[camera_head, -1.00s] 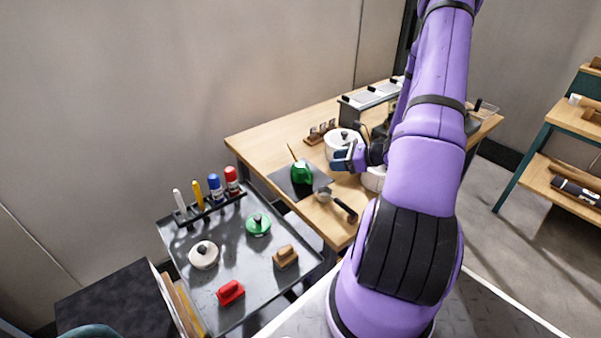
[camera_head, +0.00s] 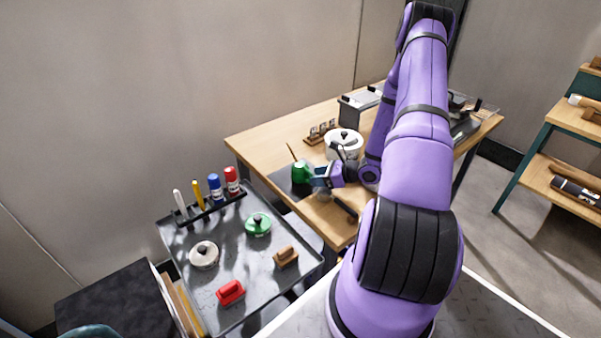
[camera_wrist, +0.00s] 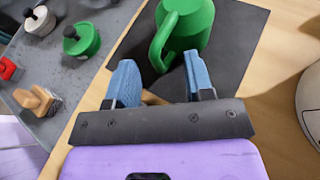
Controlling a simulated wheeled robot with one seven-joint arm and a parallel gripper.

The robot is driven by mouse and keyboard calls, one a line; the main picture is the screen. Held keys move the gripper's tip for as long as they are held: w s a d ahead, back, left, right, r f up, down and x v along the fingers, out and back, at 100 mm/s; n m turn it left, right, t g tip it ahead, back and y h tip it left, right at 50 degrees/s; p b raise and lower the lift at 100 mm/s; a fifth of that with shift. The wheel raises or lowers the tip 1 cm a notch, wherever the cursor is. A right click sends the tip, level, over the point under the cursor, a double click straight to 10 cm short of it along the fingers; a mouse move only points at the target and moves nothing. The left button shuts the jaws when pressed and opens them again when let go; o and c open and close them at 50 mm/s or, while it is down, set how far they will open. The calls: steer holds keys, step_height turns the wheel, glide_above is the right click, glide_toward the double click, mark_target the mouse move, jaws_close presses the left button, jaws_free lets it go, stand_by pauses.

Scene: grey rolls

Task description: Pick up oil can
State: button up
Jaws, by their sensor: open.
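The oil can is the green can (camera_head: 300,173) with a thin spout, standing on a dark mat (camera_head: 281,180) on the wooden table. In the wrist view the green can (camera_wrist: 188,22) is at the top, its loop handle (camera_wrist: 163,45) pointing toward my gripper. My gripper (camera_wrist: 158,75) is open, with its two blue fingers on either side of the handle's near end. In the head view my gripper (camera_head: 318,176) is just right of the can and partly hides it. I cannot tell whether the fingers touch the can.
A white pot (camera_head: 343,146) stands behind my gripper on the table (camera_head: 262,146). A dark-handled tool (camera_head: 345,207) lies near the front edge, partly hidden. A grey tray (camera_head: 185,262) at the left holds lids, brushes and several upright coloured items.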

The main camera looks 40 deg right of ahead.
steer(key=shift+w+a+f, duration=0.15)
steer(key=shift+w+a, duration=0.05)
steer(key=shift+w, duration=0.25)
jaws_close()
stand_by(0.3)
